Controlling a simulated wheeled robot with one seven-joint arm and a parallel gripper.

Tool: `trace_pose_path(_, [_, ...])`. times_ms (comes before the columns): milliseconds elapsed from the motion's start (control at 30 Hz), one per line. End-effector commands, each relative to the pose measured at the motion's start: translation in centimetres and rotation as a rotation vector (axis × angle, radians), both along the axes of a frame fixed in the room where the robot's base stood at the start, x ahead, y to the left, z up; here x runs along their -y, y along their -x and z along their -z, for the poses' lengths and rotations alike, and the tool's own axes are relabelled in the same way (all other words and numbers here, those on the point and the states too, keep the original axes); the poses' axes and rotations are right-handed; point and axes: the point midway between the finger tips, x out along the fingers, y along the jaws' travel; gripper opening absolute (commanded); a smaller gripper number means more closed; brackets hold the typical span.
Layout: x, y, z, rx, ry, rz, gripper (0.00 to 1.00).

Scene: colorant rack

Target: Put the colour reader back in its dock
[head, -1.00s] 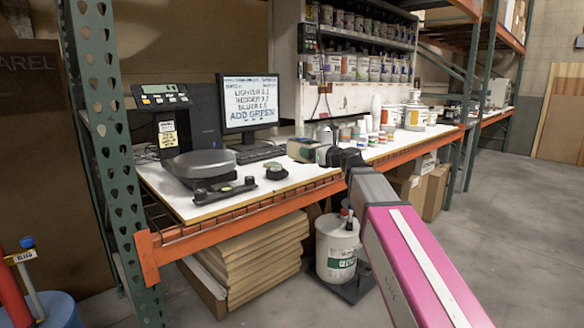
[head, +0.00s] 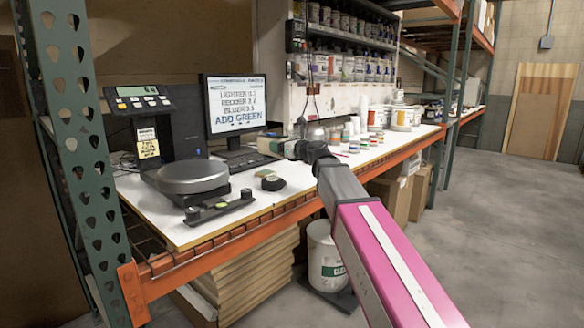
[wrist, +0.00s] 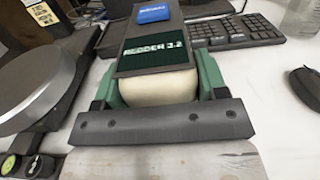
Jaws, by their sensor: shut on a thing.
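The colour reader (wrist: 152,48) shows large in the wrist view, with a blue button on top, a dark screen reading "REDDER 3.2" and a cream body below. My gripper (wrist: 158,80) is shut on it, with a green finger at each side of the cream body. In the head view the reader (head: 268,146) is a small beige and green shape at the tip of my arm, over the white bench near the keyboard. Its underside is hidden, so I cannot tell its height over the bench. I cannot make out the dock for certain.
A round-topped scale (head: 188,175) stands at the bench's left, with a dark bar (head: 218,208) in front. A small round dark object (head: 269,181) lies beside it. The monitor (head: 236,103) and keyboard (head: 245,160) are behind. Paint pots (head: 376,116) stand to the right.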

Motion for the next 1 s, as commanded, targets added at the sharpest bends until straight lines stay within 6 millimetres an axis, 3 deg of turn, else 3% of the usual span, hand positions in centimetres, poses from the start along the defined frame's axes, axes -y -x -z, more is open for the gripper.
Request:
trace_pose_path(100, [1.4, -2.1, 1.3, -0.001, -0.002, 0.002, 0.13])
trace_pose_path(400, [4.5, -5.8, 4.3, 0.000, -0.003, 0.000, 0.13])
trace_pose_path(733, [5.3, -6.6, 5.7, 0.000, -0.003, -0.001, 0.13])
trace_pose_path(1000, [5.3, -6.6, 8.8, 0.000, -0.003, -0.001, 0.13])
